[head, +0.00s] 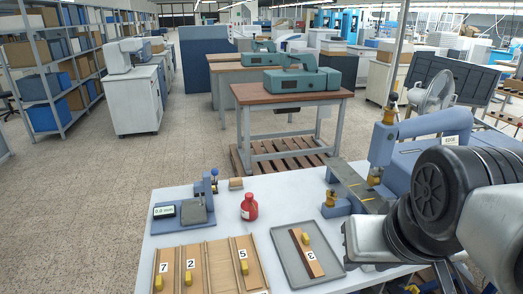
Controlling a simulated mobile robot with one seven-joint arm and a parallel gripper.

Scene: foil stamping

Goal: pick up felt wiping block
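A small tan-brown block (236,184), which looks like the felt wiping block, lies near the back edge of the white worktable. It sits behind and a little left of a red bottle (249,207) and right of a small blue-grey device. It appears to touch neither. My arm fills the right side of the view, with its black and silver links over the table's right part. My gripper's fingers cannot be made out, and the arm is well to the right of the block.
The white table (172,195) holds a display unit (164,211), a wooden board (219,262) with parts marked 7, 2 and 5, and a grey tray (283,267) with a strip marked 3. A blue stamping machine (383,150) stands at right. The tabletop around the bottle is clear.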

